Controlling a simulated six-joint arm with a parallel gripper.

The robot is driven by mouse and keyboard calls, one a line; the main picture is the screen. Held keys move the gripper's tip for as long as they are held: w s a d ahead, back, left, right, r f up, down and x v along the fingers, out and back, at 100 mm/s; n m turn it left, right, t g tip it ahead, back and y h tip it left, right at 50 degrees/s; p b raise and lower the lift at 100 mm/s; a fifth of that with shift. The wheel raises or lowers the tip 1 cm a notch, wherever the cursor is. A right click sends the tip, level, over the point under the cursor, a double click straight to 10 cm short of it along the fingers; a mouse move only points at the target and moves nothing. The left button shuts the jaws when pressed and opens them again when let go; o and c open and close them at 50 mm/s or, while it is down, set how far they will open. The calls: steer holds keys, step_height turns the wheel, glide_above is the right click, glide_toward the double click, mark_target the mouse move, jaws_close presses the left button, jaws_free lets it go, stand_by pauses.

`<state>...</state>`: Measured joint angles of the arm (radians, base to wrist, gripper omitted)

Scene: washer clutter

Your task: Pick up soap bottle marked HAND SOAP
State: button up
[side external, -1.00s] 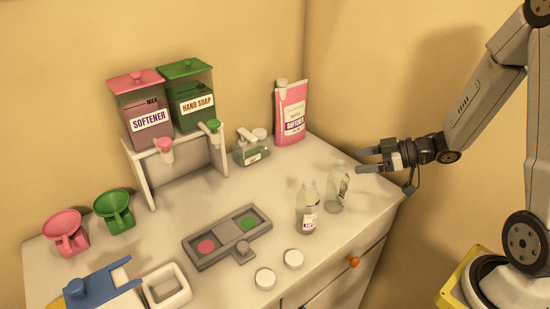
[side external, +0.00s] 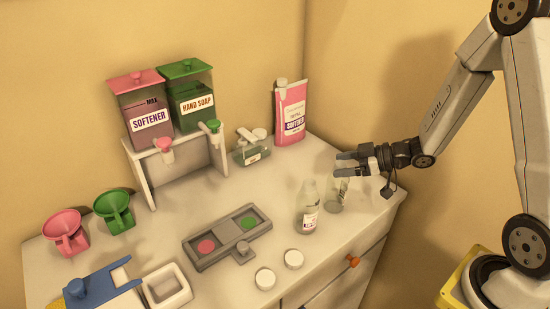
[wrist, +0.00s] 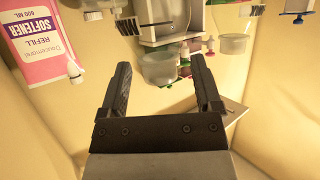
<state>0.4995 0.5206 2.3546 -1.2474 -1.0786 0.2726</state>
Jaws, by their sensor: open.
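Two clear bottles with small labels stand near the front right of the counter: a nearer bottle (side external: 307,212) and a farther bottle (side external: 336,195). I cannot read either label in the side view. My gripper (side external: 338,164) is open at the upper part of the farther bottle, coming from the right, and partly hides it.
A green-lidded HAND SOAP tank (side external: 192,100) and a pink-lidded SOFTENER tank (side external: 148,115) sit on a white stand. A pink refill pouch (side external: 291,110) and pump bottle (side external: 252,152) stand behind. A grey tray (side external: 205,262) and white caps (side external: 265,279) lie in front.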

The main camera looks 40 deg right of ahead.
steer(key=shift+x, duration=1.3)
jaws_close()
